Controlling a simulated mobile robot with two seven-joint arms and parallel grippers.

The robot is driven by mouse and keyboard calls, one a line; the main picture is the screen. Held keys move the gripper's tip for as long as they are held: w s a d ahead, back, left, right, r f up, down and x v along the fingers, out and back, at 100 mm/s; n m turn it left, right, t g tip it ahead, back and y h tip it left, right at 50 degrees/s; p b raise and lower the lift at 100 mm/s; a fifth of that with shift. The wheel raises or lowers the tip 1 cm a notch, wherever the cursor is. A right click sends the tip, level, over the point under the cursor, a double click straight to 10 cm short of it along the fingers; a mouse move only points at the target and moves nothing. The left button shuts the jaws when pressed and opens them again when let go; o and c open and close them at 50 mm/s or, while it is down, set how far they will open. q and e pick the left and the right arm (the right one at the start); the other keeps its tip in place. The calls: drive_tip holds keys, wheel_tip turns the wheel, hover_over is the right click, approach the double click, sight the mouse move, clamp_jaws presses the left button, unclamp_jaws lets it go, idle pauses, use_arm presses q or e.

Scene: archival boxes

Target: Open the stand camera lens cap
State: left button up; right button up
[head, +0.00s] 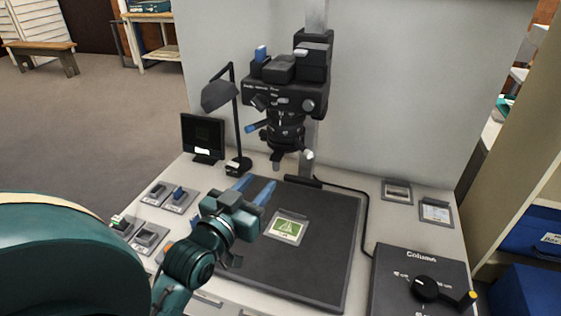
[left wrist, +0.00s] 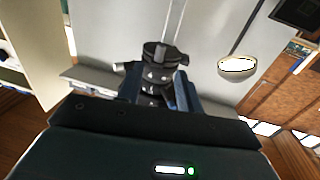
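The black stand camera (head: 285,88) hangs on a vertical column above the dark baseboard (head: 325,255), with its lens (head: 285,132) pointing down. A small grey piece (head: 277,158) hangs at the lens's lower edge; I cannot tell whether it belongs to the cap, and the lens underside is hidden. My left gripper (head: 256,187) is below and a little left of the lens, apart from it, its two blue fingers spread and empty. In the left wrist view the lens (left wrist: 160,58) shows beyond the fingers. My right gripper is not in view.
A desk lamp (head: 220,95) and a small black monitor (head: 203,137) stand left of the camera. A card with a green picture (head: 287,228) lies on the baseboard. A control box marked Column (head: 422,280) is at front right. A cable runs along the baseboard's right side.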

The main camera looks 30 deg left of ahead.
sight(274, 166)
use_arm(q)
drive_tip(key=w, duration=1)
drive_tip(key=shift+w+a, duration=0.15)
drive_tip(key=shift+a, duration=0.25)
drive_tip(key=shift+c, duration=0.5)
clamp_jaws()
